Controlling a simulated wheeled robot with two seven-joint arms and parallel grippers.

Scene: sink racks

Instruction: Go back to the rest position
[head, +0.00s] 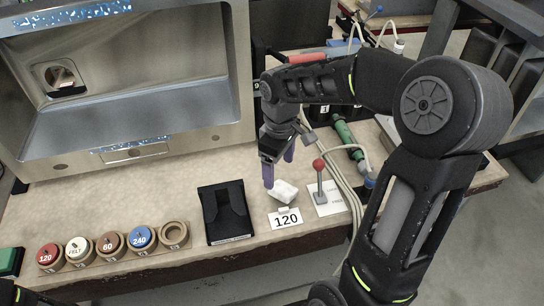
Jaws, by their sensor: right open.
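My right gripper (279,172) is over the bench, its purple fingers pointing down. It is open, with nothing seen between the fingers. Its fingertips are just behind and above a small white block (285,192), close to it in the picture; I cannot tell whether they touch. My right arm reaches in from the lower right and bends over the bench. My left gripper is out of view; only a dark bit of arm shows at the bottom left corner.
A steel sink-like cabinet (130,100) fills the back left. A row of round discs (108,243) and a black stand (225,211) sit along the front. A red-knobbed lever (319,180), a green tool (347,138) and hoses are right of the gripper.

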